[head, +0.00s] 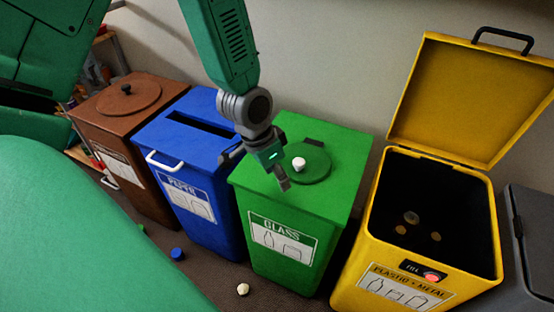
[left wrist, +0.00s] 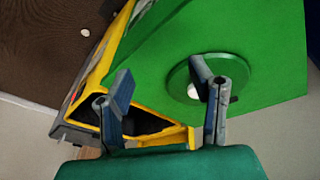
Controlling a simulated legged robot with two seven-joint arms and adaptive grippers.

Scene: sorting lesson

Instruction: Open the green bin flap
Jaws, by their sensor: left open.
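The green bin (head: 243,207), labelled GLASS, stands between the blue and yellow bins. Its round green flap (head: 318,172) lies flat and closed in the lid, with a white knob (head: 299,163) on top. My left gripper (head: 262,170) is open above the lid, left of the knob in the head view. In the left wrist view the knob (left wrist: 193,88) shows between the open fingers (left wrist: 170,86), close to the right finger, which hides part of the flap (left wrist: 180,80). I cannot tell the exact height gap. My right gripper is not in view.
The yellow bin (head: 482,240) stands open at right, its lid (head: 455,100) raised. The blue bin (head: 215,225) and brown bin (head: 150,195) stand to the left. A dark bin (head: 530,220) is at the right edge. A blue cap (head: 177,254) and a whitish piece (head: 243,289) lie on the floor.

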